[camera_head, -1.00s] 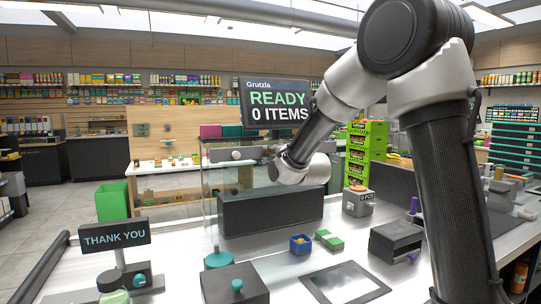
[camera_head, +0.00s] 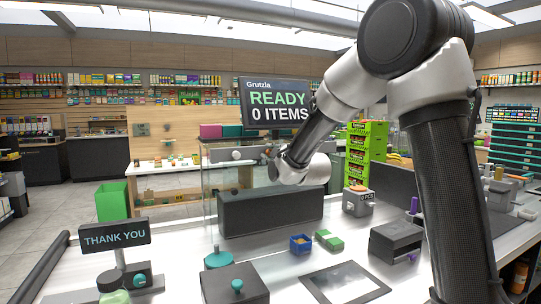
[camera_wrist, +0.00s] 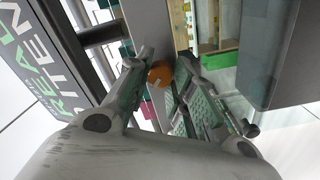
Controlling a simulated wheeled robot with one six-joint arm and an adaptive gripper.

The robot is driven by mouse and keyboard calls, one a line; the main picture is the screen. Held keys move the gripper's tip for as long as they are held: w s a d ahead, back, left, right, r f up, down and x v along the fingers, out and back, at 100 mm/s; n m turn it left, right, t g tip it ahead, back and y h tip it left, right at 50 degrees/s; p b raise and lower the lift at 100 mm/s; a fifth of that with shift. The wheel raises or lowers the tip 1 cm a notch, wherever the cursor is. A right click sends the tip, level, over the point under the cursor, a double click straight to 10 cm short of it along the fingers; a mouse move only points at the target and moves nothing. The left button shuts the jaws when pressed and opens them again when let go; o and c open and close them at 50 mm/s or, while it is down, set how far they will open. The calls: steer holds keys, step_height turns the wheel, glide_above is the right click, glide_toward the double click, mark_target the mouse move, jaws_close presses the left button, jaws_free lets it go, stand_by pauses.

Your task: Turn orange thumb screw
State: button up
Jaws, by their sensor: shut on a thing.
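The orange thumb screw (camera_wrist: 160,74) shows in the wrist view as a round orange knob with a pale slot mark, in front of a grey bar. My gripper (camera_wrist: 162,66) has its two fingertips on either side of the knob and is shut on it. In the head view my gripper (camera_head: 270,158) is small and partly hidden by my wrist, at the right end of the grey bar (camera_head: 222,156) above the glass case. The screw is hard to make out there.
The display screen (camera_head: 276,103) reading "READY 0 ITEMS" stands close behind my arm. A glass panel (camera_head: 209,205) and dark box (camera_head: 270,209) are below. A blue box (camera_head: 300,251), green block (camera_head: 329,240) and black device (camera_head: 396,242) sit on the counter.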

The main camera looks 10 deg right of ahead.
steer(key=shift+f+m, duration=0.1)
steer(key=shift+m, duration=0.5)
steer(key=m, duration=0.3)
steer(key=shift+m, duration=1.8)
steer(key=m, duration=0.3)
steer(key=o, duration=0.5)
